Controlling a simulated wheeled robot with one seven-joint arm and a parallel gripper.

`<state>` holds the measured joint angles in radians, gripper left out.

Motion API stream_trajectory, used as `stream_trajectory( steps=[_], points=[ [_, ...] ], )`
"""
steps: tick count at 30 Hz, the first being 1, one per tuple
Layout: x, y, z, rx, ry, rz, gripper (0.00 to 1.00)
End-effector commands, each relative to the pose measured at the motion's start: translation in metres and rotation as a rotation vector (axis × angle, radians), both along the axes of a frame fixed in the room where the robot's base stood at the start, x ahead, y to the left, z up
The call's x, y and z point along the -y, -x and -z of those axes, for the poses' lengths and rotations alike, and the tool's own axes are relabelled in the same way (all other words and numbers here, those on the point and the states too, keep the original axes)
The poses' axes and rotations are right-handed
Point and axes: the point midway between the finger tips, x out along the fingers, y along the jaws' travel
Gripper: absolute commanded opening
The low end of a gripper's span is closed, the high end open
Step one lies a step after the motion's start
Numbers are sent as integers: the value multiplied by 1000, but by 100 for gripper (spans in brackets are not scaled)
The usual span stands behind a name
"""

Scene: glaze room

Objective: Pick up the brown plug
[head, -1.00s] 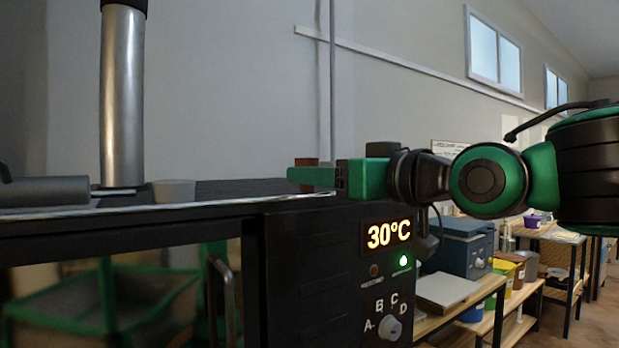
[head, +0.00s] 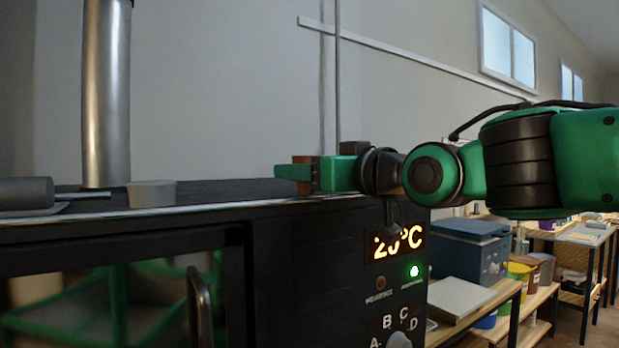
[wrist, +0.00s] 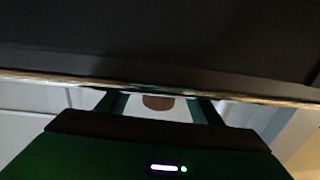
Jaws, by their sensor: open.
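The brown plug (head: 304,159) stands at the right end of the dark top of the black oven-like unit, its top showing above my near green finger. In the wrist view the brown plug (wrist: 158,102) shows between my two fingers, with gaps on both sides. My gripper (head: 292,173) is open and level, reaching in from the right at the plug's height. In the wrist view my gripper (wrist: 160,104) has a finger on each side of the plug. The near finger hides most of the plug in the head view.
The unit's metal-trimmed front edge (head: 150,211) runs just below my gripper. A blue box (head: 468,250) sits on a bench at lower right.

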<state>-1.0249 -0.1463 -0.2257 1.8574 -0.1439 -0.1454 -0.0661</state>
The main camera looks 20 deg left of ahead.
Motion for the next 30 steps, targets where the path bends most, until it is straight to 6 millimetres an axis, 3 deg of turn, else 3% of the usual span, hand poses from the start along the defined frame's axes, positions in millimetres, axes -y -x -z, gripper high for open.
stream_trajectory(
  steps=[9, 17, 18, 22, 23, 30],
  points=[
    [-32, -22, -2, 0, 1, -1, 60],
    [-33, -24, -2, 0, 0, 0, 60],
    [-33, -24, -2, 0, 0, 0, 57],
    [-33, -24, -2, 0, 0, 0, 26],
    [-33, -24, -2, 0, 0, 0, 22],
    [-33, -24, -3, 1, -1, 0, 18]
  ],
)
